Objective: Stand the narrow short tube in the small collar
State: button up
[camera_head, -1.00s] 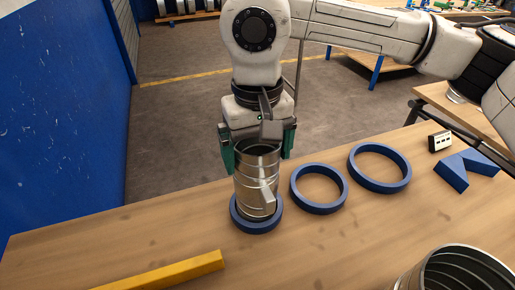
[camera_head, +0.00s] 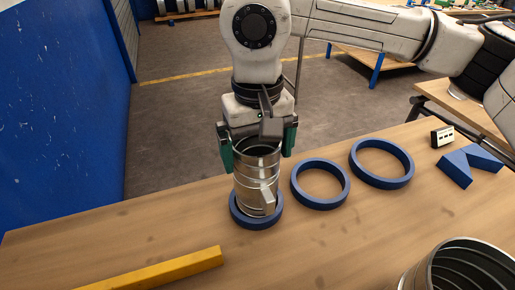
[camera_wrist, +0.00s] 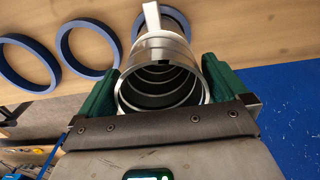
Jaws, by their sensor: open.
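The narrow short tube (camera_head: 257,178), a silver ribbed metal duct piece with a small side tab, stands upright inside the small blue collar (camera_head: 240,219). In the wrist view, the tube (camera_wrist: 160,52) shows its open end toward the camera, and part of the small collar (camera_wrist: 177,16) shows behind it. My gripper (camera_head: 258,148) is open, with its green fingers on either side of the tube's upper end. In the wrist view my gripper (camera_wrist: 160,90) has its fingers spread beside the tube's rim. The tube's foot is partly hidden by the collar's front wall.
A medium blue ring (camera_head: 320,205) and a larger blue ring (camera_head: 382,183) lie to the right. Blue V-shaped blocks (camera_head: 455,173) and a small device (camera_head: 442,137) lie farther right. A yellow bar (camera_head: 170,271) and a wide metal tube (camera_head: 462,245) are in front.

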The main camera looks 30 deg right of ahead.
notch_tip(320, 180, up, 11)
jog(key=shift+f, duration=0.2)
jog(key=shift+s, duration=0.1)
dwell(0.6)
